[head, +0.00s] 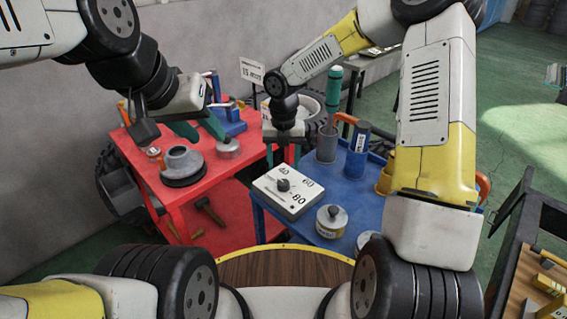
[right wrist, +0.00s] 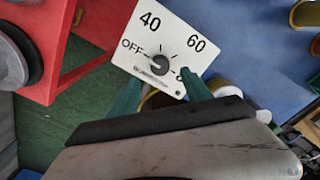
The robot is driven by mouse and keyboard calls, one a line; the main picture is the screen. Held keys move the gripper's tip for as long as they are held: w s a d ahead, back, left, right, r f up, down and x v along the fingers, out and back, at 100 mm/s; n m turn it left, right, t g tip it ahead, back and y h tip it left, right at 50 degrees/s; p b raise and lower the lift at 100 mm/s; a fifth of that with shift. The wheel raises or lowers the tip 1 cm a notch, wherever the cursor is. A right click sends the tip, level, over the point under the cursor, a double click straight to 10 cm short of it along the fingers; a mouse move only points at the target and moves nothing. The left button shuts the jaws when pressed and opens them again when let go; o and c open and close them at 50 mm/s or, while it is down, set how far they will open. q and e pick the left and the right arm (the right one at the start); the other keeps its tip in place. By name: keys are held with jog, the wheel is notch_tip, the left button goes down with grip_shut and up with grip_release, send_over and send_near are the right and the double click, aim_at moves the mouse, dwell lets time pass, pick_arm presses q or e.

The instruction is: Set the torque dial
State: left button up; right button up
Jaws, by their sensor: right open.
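The torque dial is a white box (head: 271,197) with a dark round knob (head: 283,184) on its top face, near the left edge of the blue bench. In the right wrist view the face (right wrist: 180,35) shows OFF, 40, 60 and a partly hidden 80 around the knob (right wrist: 158,64). I cannot tell which mark the knob points to. My right gripper (head: 283,154) is open and empty above and behind the box; its green fingers show apart in the right wrist view (right wrist: 161,92), below the knob. My left gripper (head: 198,130) has its green fingers apart over the red bench, holding nothing visible.
The blue bench (head: 335,188) also holds a lidded tin (head: 331,221), a blue cylinder (head: 358,150) and a grey cup (head: 326,146) with a green-handled tool. The red bench (head: 226,172) holds a round grey part (head: 182,163). A small sign (head: 251,72) stands behind.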

aim_at(284, 182)
notch_tip(284, 182, down, 7)
jog(key=shift+f, duration=0.1)
dwell(0.3)
grip_shut()
